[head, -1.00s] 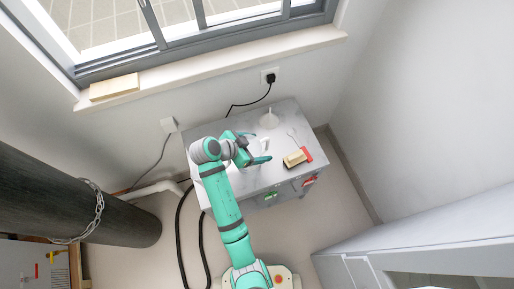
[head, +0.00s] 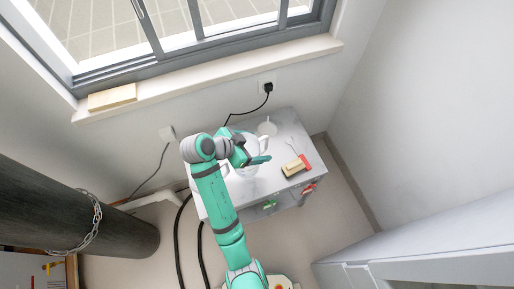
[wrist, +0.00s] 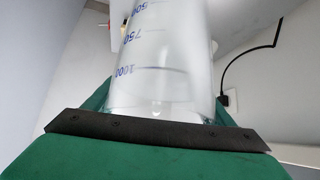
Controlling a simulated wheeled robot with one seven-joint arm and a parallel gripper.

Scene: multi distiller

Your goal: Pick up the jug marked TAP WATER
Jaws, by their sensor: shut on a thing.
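A clear jug (wrist: 165,60) with blue volume marks, 1000 and 750 among them, stands between my fingers in the wrist view. No TAP WATER label shows on the side that I see. My gripper (wrist: 155,135) is shut on the jug, with a dark finger pad across its near side. In the head view my gripper (head: 252,160) is over the grey-white cabinet top, and it hides much of the jug. From this angle I cannot tell how far the jug is above the top.
The cabinet top (head: 283,185) holds a yellowish block (head: 293,167) beside a red item (head: 304,162) at the right. A whitish vessel (head: 267,128) stands at the back near the wall socket. A dark cylinder with a chain (head: 70,215) is at the left.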

